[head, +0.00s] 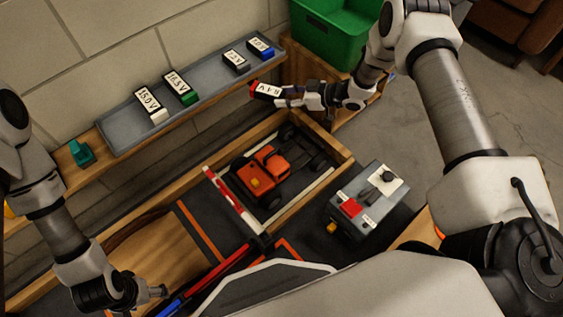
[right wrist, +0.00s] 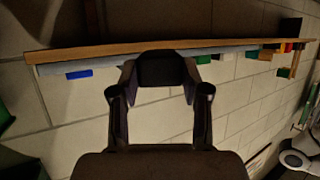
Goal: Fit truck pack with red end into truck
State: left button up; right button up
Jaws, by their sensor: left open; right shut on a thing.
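The pack with the red end (head: 265,90) has a white label and is held in my right gripper (head: 285,94), in the air above the wooden-walled bay. In the right wrist view the two fingers close on a dark block, the pack (right wrist: 166,68). The orange truck (head: 262,172) with black wheels sits in the bay, below and left of the held pack; its pack slot cannot be made out. My left gripper (head: 150,292) is open and empty at the lower left, above the wooden surface.
A grey shelf tray (head: 205,108) along the wall holds packs with white, green, grey and blue ends. A red-and-white striped barrier (head: 232,202) stands beside the truck. A grey box with a red button (head: 366,202) is right of it. A green bin (head: 332,28) stands at the back.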

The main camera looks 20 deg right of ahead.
pick_arm(q)
notch_tip(320, 180, down, 15)
jog(key=b, duration=1.2)
jog(key=shift+f+b, duration=0.2)
jog(key=shift+b, duration=0.2)
pick_arm(e)
jog(key=s+d+f, duration=0.1)
jog(key=d+f, duration=0.1)
jog(key=f, duration=1.1)
jog(key=s+d+f+m, duration=0.1)
jog(key=s+d+f, duration=0.1)
jog(key=f, duration=1.1)
jog(key=shift+s+d+t+h, duration=0.2)
jog(key=shift+d+t+h, duration=0.2)
jog(key=shift+d, duration=0.3)
pick_arm(q)
jog(key=shift+f+b, duration=0.55)
jog(key=shift+b, duration=0.05)
pick_arm(e)
jog(key=shift+f, duration=0.6)
jog(key=o, duration=1.3)
